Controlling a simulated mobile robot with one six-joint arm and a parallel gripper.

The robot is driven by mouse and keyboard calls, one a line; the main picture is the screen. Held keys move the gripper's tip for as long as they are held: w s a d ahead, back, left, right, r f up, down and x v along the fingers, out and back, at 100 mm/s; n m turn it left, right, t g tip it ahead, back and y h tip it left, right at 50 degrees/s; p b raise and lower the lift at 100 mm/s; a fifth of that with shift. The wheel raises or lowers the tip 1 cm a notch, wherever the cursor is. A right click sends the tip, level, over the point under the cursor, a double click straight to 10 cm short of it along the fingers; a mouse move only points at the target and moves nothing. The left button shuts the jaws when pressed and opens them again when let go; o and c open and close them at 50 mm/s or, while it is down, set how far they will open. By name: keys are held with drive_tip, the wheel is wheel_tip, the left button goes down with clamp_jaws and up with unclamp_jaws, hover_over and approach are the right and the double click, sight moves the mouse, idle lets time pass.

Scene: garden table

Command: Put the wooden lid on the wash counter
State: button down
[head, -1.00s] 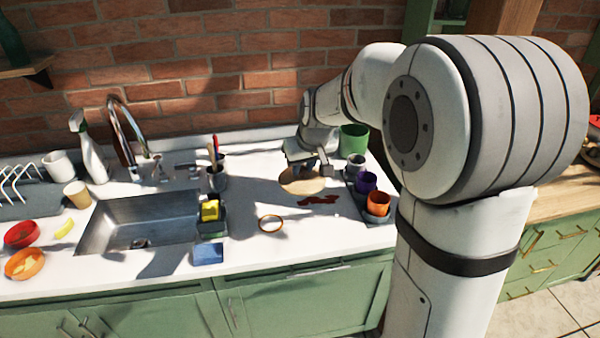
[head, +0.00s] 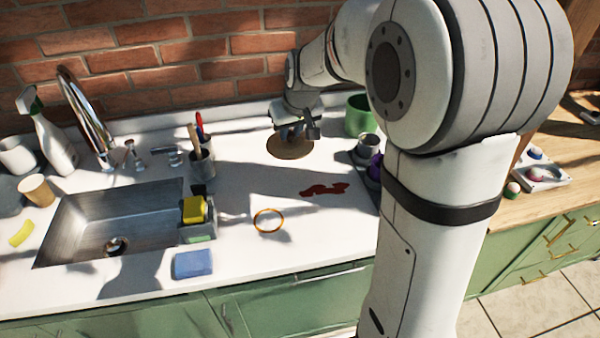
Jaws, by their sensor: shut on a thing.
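The wooden lid (head: 290,149) is a round, light-brown disc at the back of the white wash counter (head: 330,225), right of the tool cup. My gripper (head: 292,133) points down over the lid and is shut on it, though its fingertips are small and partly in shadow. The lid lies flat and low, at or very close to the counter top; I cannot tell if it touches.
The sink (head: 115,225) is at the left. A tool cup (head: 202,165), yellow sponge (head: 195,209), blue sponge (head: 193,263), orange ring (head: 268,220) and red-brown spill (head: 323,189) are around the clear middle. A green pot (head: 360,115) and grey cup (head: 368,146) stand right of the lid.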

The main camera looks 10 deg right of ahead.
sight(292, 142)
wheel_tip(292, 142, down, 3)
drive_tip(key=shift+w+d+f+b, duration=0.1)
drive_tip(key=shift+w+b, duration=0.05)
drive_tip(key=shift+b, duration=0.8)
drive_tip(key=shift+f+b, duration=0.45)
drive_tip(key=shift+f, duration=0.05)
wheel_tip(292, 142, down, 10)
drive_tip(key=shift+r, duration=0.15)
drive_tip(key=c, duration=1.2)
unclamp_jaws()
drive_tip(key=shift+c, duration=0.2)
